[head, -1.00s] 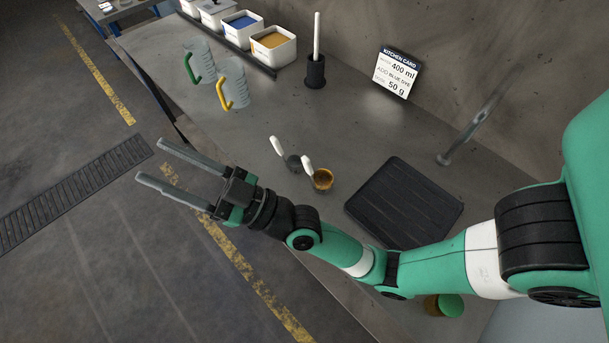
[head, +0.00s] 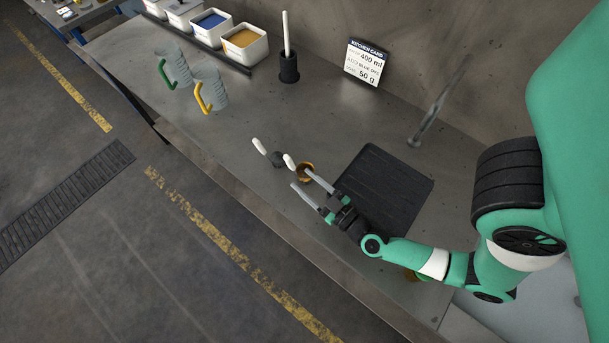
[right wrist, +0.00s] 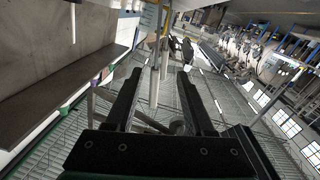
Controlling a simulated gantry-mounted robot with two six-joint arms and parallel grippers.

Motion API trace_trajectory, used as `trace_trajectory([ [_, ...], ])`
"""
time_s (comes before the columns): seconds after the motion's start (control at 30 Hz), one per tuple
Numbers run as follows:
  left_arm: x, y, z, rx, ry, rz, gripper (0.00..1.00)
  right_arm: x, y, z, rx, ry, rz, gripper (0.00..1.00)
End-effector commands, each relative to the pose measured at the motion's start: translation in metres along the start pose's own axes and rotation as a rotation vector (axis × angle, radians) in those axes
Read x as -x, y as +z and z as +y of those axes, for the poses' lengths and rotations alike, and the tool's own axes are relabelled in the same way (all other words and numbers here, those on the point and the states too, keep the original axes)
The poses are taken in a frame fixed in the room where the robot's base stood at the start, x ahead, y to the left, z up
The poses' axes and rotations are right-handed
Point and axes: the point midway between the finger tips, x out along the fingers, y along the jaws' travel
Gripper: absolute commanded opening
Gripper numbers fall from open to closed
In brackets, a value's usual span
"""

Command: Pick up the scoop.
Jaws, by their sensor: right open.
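Two scoops with white handles lie side by side on the grey bench in the head view. One is a dark grey scoop (head: 277,158); the other is a brass-coloured scoop (head: 305,172), just right of it. My right gripper (head: 308,182) is open and empty, its two fingers apart beside the brass scoop, on the near side. One finger overlaps the brass scoop's bowl in the picture; I cannot tell whether they touch. In the right wrist view the open fingers (right wrist: 155,88) have no scoop between them. My left gripper is not in view.
A black ribbed mat (head: 385,190) lies right of the scoops. Two clear jugs, with a green handle (head: 166,74) and a yellow handle (head: 203,98), stand left. Powder bins (head: 243,43), a brush holder (head: 289,67) and a card (head: 365,62) line the back. Bench between is clear.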

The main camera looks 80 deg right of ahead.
Motion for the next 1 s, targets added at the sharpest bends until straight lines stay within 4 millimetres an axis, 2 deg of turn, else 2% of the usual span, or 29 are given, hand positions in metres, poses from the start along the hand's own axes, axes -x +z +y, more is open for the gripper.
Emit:
trace_trajectory([
  [0.1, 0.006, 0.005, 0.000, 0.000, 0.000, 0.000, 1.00, -0.022, 0.001, 0.001, -0.002, 0.004, 0.004, 0.54],
  [0.37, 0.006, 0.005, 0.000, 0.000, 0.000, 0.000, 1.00, -0.034, -0.001, 0.001, 0.000, -0.001, 0.002, 0.54],
  [0.57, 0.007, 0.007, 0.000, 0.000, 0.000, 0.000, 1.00, -0.064, -0.009, 0.008, -0.001, 0.004, 0.006, 0.54],
  [0.7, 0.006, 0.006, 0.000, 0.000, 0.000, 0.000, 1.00, -0.082, -0.008, 0.006, -0.001, -0.001, 0.003, 0.54],
  [0.93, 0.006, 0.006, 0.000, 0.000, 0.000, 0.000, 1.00, -0.083, -0.007, 0.006, 0.000, -0.002, 0.001, 0.54],
  [1.0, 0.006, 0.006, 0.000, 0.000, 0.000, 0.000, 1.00, -0.083, -0.007, 0.006, 0.000, -0.002, 0.001, 0.41],
])
